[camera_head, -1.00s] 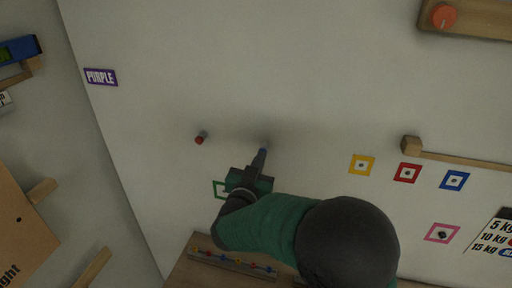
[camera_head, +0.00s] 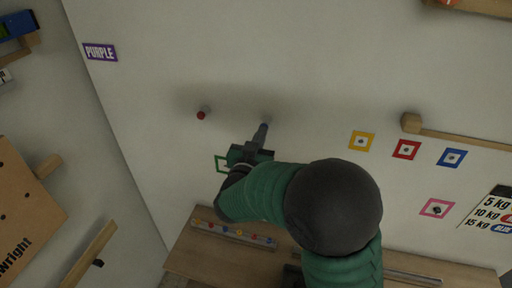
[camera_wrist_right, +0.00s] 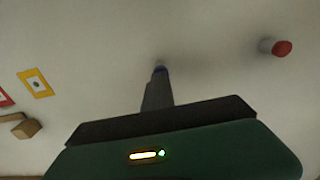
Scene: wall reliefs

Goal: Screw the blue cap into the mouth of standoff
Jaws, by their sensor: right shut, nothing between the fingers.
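A small blue cap (camera_head: 264,126) shows at the wall just beyond the tips of my right gripper (camera_head: 261,135). It also shows in the right wrist view (camera_wrist_right: 160,69), straight ahead of the fingers (camera_wrist_right: 158,88). The right gripper is shut with nothing between its fingers and points at the cap. I cannot tell whether the tips touch it. The standoff behind the blue cap is mostly hidden by the fingers. A grey standoff with a red cap (camera_head: 201,114) sticks out of the wall to the left; it is at the upper right in the wrist view (camera_wrist_right: 275,47). My left gripper is not in view.
Yellow (camera_head: 361,141), red (camera_head: 406,149), blue (camera_head: 451,158) and pink (camera_head: 437,208) square frames are on the wall at right. A wooden ledge (camera_head: 190,262) lies below. The wall above the gripper is clear.

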